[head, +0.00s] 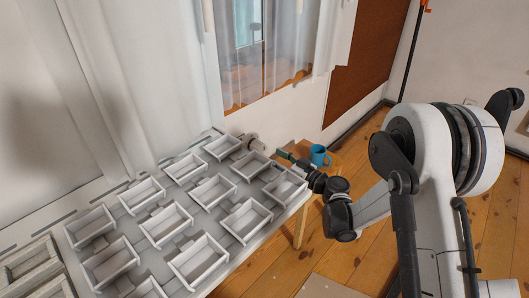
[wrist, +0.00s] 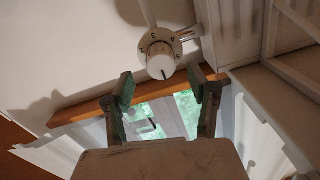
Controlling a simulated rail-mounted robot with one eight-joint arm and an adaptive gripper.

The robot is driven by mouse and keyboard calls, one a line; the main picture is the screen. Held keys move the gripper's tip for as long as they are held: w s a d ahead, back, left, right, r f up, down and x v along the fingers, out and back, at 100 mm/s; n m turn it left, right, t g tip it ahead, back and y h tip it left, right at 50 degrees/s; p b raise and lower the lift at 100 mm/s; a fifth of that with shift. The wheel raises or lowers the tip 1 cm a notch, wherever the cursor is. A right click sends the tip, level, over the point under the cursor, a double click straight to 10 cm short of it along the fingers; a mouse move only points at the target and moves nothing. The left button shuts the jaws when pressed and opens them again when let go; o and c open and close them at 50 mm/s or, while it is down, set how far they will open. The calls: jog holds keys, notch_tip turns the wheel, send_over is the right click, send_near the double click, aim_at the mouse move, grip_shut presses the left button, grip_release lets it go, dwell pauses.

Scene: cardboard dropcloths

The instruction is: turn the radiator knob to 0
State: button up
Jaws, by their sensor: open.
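The radiator knob (wrist: 160,62) is a round white knob at the upper middle of the wrist view. A dark line shows on its lower face, and small dark marks sit on the dial around it. A pale valve part, likely the knob (head: 256,144), shows small at the radiator's far end in the head view. My gripper (wrist: 166,92) is open, its green-padded fingers apart with nothing between them. In the wrist view the knob appears just beyond and above the fingertips. In the head view my gripper (head: 285,156) is beside the valve.
The white radiator-like body (head: 215,187) with several open cells fills the left of the head view. A blue mug (head: 319,155) stands on a small wooden table (head: 300,228) close to my gripper. White curtains (head: 165,75) hang behind.

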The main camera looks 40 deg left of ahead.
jog(key=d, duration=0.5)
jog(key=shift+s+d, duration=0.3)
jog(key=shift+d, duration=0.1)
jog(key=d+r+m+t+h, duration=0.2)
jog(key=d+r+m+h, duration=0.15)
jog(key=d+r, duration=0.65)
jog(key=d+r+m+t+h, duration=0.25)
jog(key=d+r+h, duration=0.35)
jog(key=d, duration=0.8)
jog(key=s+d+r+m+h, duration=0.1)
jog(key=s+d+m+h, duration=0.2)
jog(key=s+d, duration=0.55)
jog(key=s+d+m+h, duration=0.3)
jog(key=s+d, duration=0.3)
jog(key=d, duration=0.6)
jog(key=s+d+r+m+h, duration=0.1)
jog(key=s+d+m+h, duration=0.2)
jog(key=s+d, duration=0.55)
notch_tip(320, 180, up, 18)
jog(key=w+d+p, duration=0.1)
jog(key=p, duration=1.7)
jog(key=shift+w+t, duration=0.25)
jog(key=shift+t, duration=0.2)
